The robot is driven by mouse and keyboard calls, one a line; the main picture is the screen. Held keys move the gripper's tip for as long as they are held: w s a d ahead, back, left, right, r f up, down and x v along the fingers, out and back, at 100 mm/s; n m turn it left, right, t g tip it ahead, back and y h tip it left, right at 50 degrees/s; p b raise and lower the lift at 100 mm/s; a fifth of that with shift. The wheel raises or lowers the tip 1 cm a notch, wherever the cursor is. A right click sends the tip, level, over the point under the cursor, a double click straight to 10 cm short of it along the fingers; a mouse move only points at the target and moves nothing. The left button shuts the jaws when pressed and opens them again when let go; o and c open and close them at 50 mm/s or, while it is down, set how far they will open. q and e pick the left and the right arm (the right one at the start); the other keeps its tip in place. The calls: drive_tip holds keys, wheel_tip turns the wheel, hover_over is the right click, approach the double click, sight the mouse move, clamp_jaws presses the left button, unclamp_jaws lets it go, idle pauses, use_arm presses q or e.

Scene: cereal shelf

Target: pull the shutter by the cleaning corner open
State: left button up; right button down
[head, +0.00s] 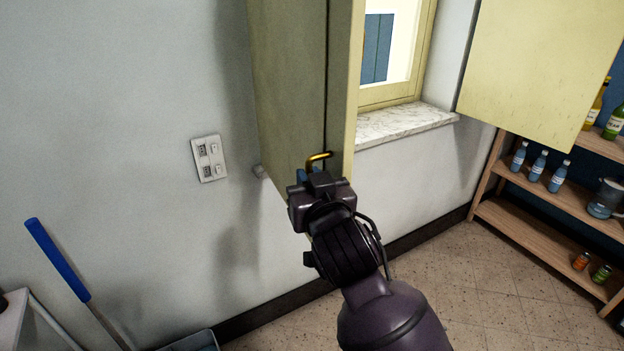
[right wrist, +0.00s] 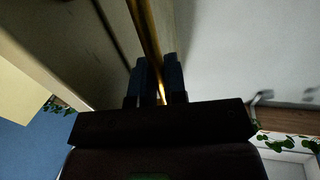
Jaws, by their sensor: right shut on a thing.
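The shutter (head: 292,85) is a pale yellow-green panel beside the window. It stands swung out from the window, near the wall on the left. A brass handle (head: 319,158) sits at its lower edge. My right gripper (head: 308,176) is at this handle. In the right wrist view the gripper's two fingers (right wrist: 159,80) are closed around a brass bar (right wrist: 146,35) that runs along the panel. The fingertips are partly hidden behind the gripper body in the head view. My left gripper is in neither view.
A second shutter (head: 540,70) hangs open on the right. A marble sill (head: 405,122) lies under the window. A wooden shelf (head: 560,197) with bottles stands at the right. A switch plate (head: 209,158) is on the wall, and a blue-handled stick (head: 57,260) leans at lower left.

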drive_tip(key=shift+a, duration=0.15)
idle(0.4)
drive_tip(key=c, duration=1.2)
unclamp_jaws()
drive_tip(key=shift+s, duration=0.1)
drive_tip(key=b+v, duration=0.1)
drive_tip(key=v, duration=0.9)
drive_tip(key=shift+s+b, duration=0.3)
